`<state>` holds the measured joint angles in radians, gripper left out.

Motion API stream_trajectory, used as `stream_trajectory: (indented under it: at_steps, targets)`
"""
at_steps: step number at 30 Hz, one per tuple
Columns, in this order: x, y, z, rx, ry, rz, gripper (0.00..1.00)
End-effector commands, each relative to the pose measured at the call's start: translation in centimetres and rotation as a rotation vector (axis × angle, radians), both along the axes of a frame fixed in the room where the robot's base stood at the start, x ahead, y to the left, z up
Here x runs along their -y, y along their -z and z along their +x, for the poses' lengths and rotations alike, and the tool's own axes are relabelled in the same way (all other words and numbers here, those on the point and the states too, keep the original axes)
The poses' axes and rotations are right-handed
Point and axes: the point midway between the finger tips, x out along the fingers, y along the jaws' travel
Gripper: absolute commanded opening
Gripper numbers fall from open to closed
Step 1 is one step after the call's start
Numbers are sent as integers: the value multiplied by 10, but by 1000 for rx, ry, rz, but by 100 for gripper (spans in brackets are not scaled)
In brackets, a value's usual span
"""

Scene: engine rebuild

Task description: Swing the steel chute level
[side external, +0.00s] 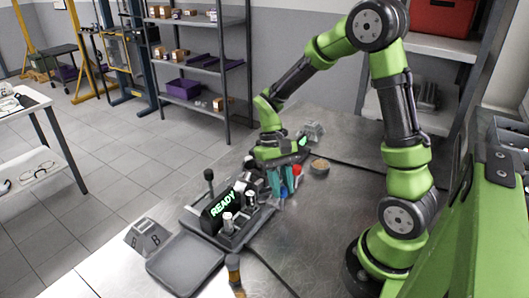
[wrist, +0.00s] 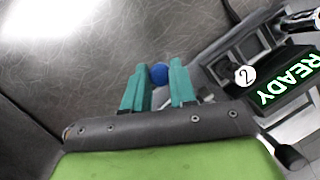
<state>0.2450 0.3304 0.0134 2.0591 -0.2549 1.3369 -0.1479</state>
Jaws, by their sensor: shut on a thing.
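My gripper (side external: 282,186) is low over the steel bench, just behind the black machine with the green READY display (side external: 222,204). In the wrist view its two teal fingers (wrist: 158,76) stand on either side of a round blue knob (wrist: 159,73) and are shut on it. What the knob is fixed to is hidden by the fingers and the gripper body. I cannot make out the steel chute for certain, nor its tilt. A grey channel-like part (wrist: 214,64) of the machine lies right of the fingers, beside a white disc marked 2 (wrist: 244,75).
A grey tray (side external: 185,266) and a grey lettered block (side external: 148,237) lie at the bench's front left. A small brown container (side external: 233,268) stands near the tray. A red-topped item (side external: 297,170) and a round dish (side external: 320,166) sit right of my gripper. Bare bench lies further right.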

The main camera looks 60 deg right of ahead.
Motion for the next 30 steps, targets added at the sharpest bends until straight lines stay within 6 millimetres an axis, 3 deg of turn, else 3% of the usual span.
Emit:
stream_trajectory:
  at_steps: [18, 30]
  targets:
    - [18, -1, 7, 5, -552, -3, 0]
    - [23, -1, 11, 5, -737, -3, 0]
